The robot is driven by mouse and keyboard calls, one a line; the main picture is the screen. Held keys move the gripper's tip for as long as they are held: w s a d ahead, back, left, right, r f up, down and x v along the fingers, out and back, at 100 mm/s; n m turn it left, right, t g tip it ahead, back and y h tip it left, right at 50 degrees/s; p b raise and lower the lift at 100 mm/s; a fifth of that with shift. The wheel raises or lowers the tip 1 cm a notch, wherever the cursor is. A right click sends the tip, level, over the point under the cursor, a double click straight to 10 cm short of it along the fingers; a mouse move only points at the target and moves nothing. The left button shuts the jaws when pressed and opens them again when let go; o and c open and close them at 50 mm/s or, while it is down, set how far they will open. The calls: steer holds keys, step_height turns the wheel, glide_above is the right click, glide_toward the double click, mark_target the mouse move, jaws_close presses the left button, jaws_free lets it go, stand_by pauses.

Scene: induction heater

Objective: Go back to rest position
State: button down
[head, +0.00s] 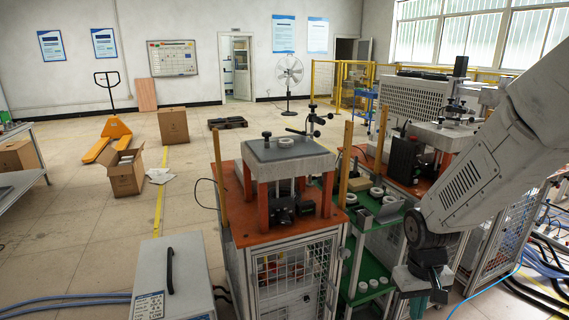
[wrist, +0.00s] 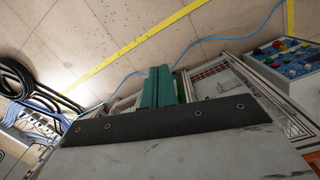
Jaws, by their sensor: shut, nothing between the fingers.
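My gripper (wrist: 162,86) shows in the wrist view as two green fingers close together, shut with nothing between them. In the head view my arm reaches in from the right. My gripper (head: 437,293) hangs low at the bottom right there, and its fingertips are partly cut off by the picture's lower edge. It is to the right of the green shelves with white rings (head: 373,283). In the wrist view the floor lies beyond the fingers.
An induction heater station (head: 287,160) on an orange-topped cabinet stands left of my arm. A control box with buttons (wrist: 285,65) is at the right of the wrist view. Black hoses (wrist: 18,80) lie at its left. Open floor (head: 95,225) is at the left.

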steer(key=s+a+r+t, duration=0.2)
steer(key=s+r, duration=1.5)
steer(key=r, duration=0.4)
steer(key=shift+s+a+m+y, duration=0.2)
steer(key=shift+s+m+y, duration=0.1)
steer(key=shift+s, duration=0.05)
